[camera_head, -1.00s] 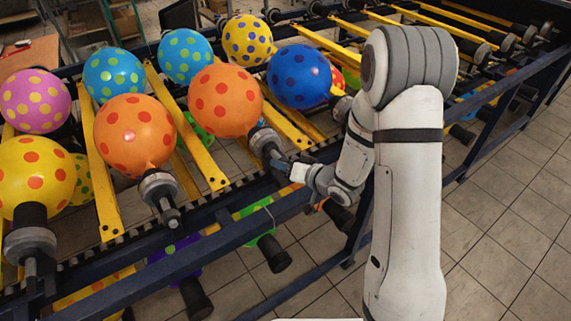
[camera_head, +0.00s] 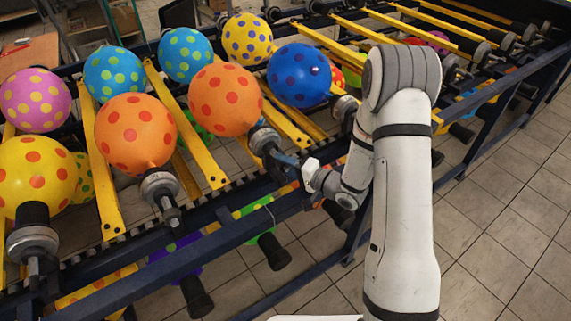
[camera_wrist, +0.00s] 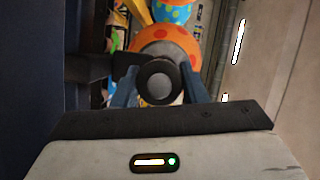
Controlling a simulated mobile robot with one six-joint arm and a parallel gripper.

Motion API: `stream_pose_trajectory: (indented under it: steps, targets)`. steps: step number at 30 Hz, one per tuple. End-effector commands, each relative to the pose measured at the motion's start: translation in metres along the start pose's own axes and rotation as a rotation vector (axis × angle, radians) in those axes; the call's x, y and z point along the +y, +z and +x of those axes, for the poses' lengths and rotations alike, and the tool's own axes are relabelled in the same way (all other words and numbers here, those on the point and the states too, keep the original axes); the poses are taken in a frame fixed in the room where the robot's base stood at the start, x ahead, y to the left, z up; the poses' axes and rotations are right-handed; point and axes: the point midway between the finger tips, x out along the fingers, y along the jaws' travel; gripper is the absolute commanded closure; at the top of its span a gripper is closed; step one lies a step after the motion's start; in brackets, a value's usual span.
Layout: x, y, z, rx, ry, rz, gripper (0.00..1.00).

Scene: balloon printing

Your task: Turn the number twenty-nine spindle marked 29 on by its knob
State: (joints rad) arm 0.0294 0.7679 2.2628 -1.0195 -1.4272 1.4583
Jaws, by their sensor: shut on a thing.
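The spindle (camera_head: 263,138) below the right orange balloon with red dots (camera_head: 225,99) has a round grey and black knob end. In the wrist view the dark round knob (camera_wrist: 160,82) faces me, with the orange balloon (camera_wrist: 168,46) behind it. My gripper (camera_head: 279,157) is at this spindle's near end. In the wrist view its blue fingers (camera_wrist: 159,88) stand one on each side of the knob, shut on it. No number 29 can be read in either view. The fingertips are partly hidden by the knob.
A second orange balloon (camera_head: 136,133) on its own spindle (camera_head: 161,192) stands to the left. A blue balloon (camera_head: 299,75) is to the upper right. Yellow bars (camera_head: 186,125) run between the spindles, and a dark blue rail (camera_head: 220,238) crosses in front.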

Motion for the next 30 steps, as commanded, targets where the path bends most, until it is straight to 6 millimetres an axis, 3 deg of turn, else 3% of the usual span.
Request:
stream_pose_trajectory:
  steps: [17, 18, 25, 30]
  targets:
    - [0.0005, -0.0016, -0.0005, 0.005, -0.010, 0.027, 0.84]
    - [0.0005, -0.0016, -0.0005, 0.005, -0.010, 0.027, 0.58]
    - [0.0003, -0.0010, -0.0004, 0.003, -0.010, 0.026, 0.39]
    - [0.0003, -0.0007, -0.0003, 0.002, -0.010, 0.026, 0.39]
